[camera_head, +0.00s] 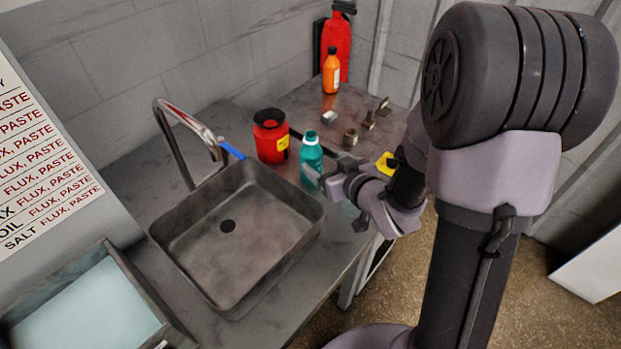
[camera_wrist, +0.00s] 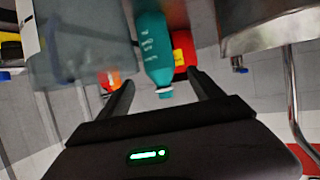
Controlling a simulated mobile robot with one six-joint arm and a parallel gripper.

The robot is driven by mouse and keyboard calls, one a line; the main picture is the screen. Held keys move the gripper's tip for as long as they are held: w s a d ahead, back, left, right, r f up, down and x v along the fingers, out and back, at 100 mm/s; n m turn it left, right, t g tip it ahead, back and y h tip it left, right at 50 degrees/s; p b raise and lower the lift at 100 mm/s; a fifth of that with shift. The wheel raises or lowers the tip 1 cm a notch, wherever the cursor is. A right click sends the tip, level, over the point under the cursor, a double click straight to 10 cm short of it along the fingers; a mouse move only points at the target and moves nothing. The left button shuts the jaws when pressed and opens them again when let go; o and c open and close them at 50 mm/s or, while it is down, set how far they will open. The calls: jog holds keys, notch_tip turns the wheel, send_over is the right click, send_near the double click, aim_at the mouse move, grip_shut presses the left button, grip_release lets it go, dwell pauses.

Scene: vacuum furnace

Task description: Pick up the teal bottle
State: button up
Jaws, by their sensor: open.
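In the wrist view my gripper (camera_wrist: 163,92) is open and empty. Its fingers lie to either side of the bottle's cap end. Whether a finger touches the bottle cannot be told.
A red container (camera_head: 270,136) with a yellow label stands just behind and left of the bottle. The sink (camera_head: 232,232) and its faucet (camera_head: 178,140) are to the left. An orange bottle (camera_head: 331,72) and several small metal parts (camera_head: 350,137) are farther back.

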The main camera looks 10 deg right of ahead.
aim_at(315, 156)
jog(key=x, duration=0.6)
jog(key=b+x, duration=0.1)
jog(key=x, duration=0.4)
jog(key=shift+w+a+f, duration=0.1)
jog(key=shift+w+f, duration=0.1)
jog(key=shift+w, duration=0.1)
jog(key=shift+r, duration=0.1)
jog(key=c, duration=1.5)
jog(key=shift+r, duration=0.15)
jog(key=shift+r+p, duration=2.15)
jog(key=shift+r, duration=2.7)
